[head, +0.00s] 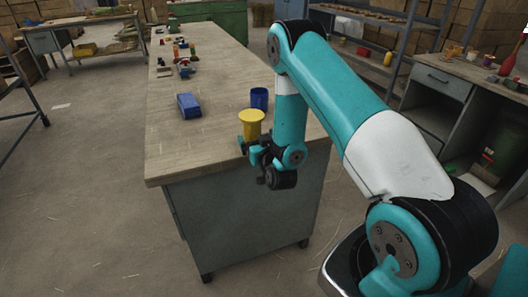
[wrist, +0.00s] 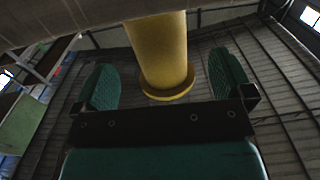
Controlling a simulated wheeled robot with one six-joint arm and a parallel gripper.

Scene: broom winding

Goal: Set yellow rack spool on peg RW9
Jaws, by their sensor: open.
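The yellow spool (head: 251,126) stands upright near the front edge of the wooden bench. My gripper (head: 251,148) is low at that edge, right by the spool. In the wrist view, the yellow spool (wrist: 160,50) shows between the two green finger pads of my open gripper (wrist: 165,80). There is a visible gap on each side, so the pads do not look closed on it. The spool's flange shows near the palm. I cannot make out peg RW9 or any peg label in these views.
A dark blue cup (head: 259,98) stands just behind and right of the spool. A blue box (head: 189,105) lies farther left on the bench (head: 210,145). Small coloured items sit at the far end. A cluttered side bench (head: 436,82) stands at right. Floor at left is clear.

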